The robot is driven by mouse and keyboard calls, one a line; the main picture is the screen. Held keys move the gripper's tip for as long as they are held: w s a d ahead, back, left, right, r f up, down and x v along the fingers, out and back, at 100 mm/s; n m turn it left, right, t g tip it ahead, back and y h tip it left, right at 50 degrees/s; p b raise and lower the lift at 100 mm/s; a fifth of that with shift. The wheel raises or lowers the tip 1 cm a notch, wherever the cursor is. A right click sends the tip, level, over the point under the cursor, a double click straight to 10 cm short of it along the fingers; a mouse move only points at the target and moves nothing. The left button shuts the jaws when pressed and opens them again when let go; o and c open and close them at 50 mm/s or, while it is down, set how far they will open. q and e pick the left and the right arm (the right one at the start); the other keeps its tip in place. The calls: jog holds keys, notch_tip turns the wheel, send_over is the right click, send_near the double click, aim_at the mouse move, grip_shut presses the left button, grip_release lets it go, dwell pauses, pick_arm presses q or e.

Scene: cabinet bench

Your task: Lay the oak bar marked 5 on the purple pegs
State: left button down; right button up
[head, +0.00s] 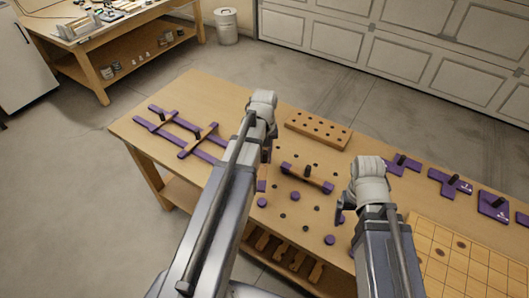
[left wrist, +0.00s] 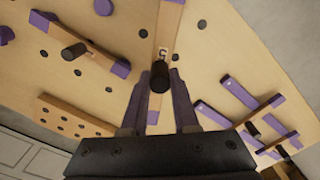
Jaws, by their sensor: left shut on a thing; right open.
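Whether the bar touches the bench is unclear. In the head view my left gripper (head: 266,152) is over the bench, and its arm hides most of the bar. Round purple pegs (head: 295,197) and (head: 330,240) show on the bench. My right gripper (head: 343,208) is open and appears empty, right of these pegs.
Another oak bar (head: 318,180) with purple ends and a knob lies between my grippers. A drilled oak block (head: 318,130) is behind it. Purple rails (head: 165,133) with oak crosspieces lie left. Purple knobbed pieces (head: 450,184) and a gridded board (head: 455,262) lie right.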

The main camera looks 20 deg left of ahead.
aim_at(265, 165)
pick_arm(q)
jog(key=shift+f+b, duration=3.3)
jog(key=shift+f, duration=0.15)
pick_arm(e)
notch_tip(265, 165, down, 7)
pick_arm(q)
jog(key=shift+f+b, duration=0.5)
jog(key=shift+f, duration=0.05)
pick_arm(e)
jog(key=shift+f, duration=0.5)
pick_arm(q)
jog(key=shift+f+b, duration=0.3)
jog(key=shift+b, duration=0.05)
pick_arm(e)
jog(key=shift+f, duration=0.35)
pick_arm(q)
jog(key=shift+f, duration=0.2)
pick_arm(e)
jog(key=shift+f, duration=0.2)
pick_arm(q)
jog(key=c, duration=0.6)
grip_release()
jog(key=shift+o, duration=0.3)
jog(key=o, duration=0.3)
jog(key=shift+o, duration=0.2)
